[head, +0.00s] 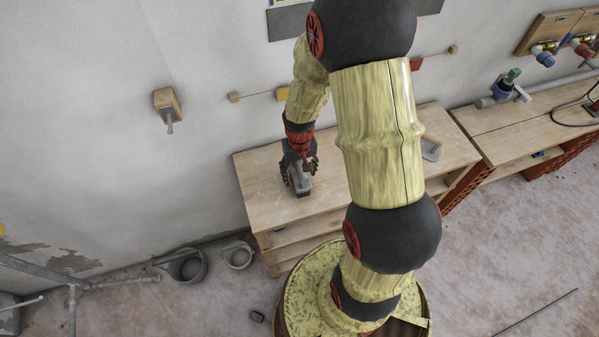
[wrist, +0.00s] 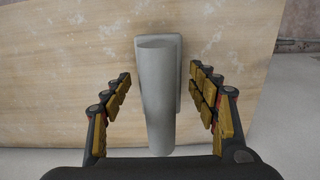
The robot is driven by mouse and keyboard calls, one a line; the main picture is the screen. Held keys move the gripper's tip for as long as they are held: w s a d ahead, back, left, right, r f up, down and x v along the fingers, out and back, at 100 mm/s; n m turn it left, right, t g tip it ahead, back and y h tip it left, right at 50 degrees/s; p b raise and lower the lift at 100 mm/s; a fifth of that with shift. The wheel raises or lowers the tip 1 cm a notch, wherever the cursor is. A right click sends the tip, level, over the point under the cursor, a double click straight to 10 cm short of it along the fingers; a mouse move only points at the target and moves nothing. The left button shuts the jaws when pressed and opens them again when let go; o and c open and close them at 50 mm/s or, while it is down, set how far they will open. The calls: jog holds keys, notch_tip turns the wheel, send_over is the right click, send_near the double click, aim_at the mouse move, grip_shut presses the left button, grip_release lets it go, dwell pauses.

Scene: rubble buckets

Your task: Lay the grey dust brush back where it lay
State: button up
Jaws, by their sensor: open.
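The grey dust brush (wrist: 157,100) is in the middle of the wrist view, its round handle pointing toward me and a flat grey block behind it. It is at the wooden bench top (wrist: 70,75). My gripper (wrist: 160,74) is open, with one padded finger on each side of the brush and a gap on both sides. In the head view my gripper (head: 299,165) is low over the left part of the bench (head: 262,177), and the grey brush (head: 301,184) shows just below it. The fingers partly hide the brush there.
A grey-bladed tool (head: 431,151) lies on the bench's right part, partly behind my arm. A second bench (head: 510,130) stands to the right. The bench top around the brush is mostly clear.

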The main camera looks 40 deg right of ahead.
aim_at(298, 163)
jog(key=shift+r, duration=0.1)
jog(key=r, duration=0.2)
jog(key=r+p, duration=0.1)
jog(key=r, duration=0.2)
jog(key=r+p, duration=0.1)
jog(key=r, duration=0.2)
jog(key=shift+w+a, duration=0.15)
jog(key=shift+w, duration=0.1)
jog(key=s+a+r+n+t, duration=0.1)
jog(key=s+a+r, duration=0.15)
jog(key=r, duration=0.45)
jog(key=s+a+r+t, duration=0.2)
jog(key=a+r, duration=0.1)
jog(key=r, duration=0.4)
jog(key=s+a+r+n+t, duration=0.1)
jog(key=s+a+r, duration=0.15)
jog(key=r, duration=0.45)
jog(key=s+a+r+n+t+b, duration=0.1)
jog(key=s+a+r+b, duration=0.1)
jog(key=s, duration=0.3)
jog(key=shift+s+a+r+t, duration=0.3)
jog(key=shift+s+a+r, duration=0.1)
jog(key=shift+a+r, duration=0.5)
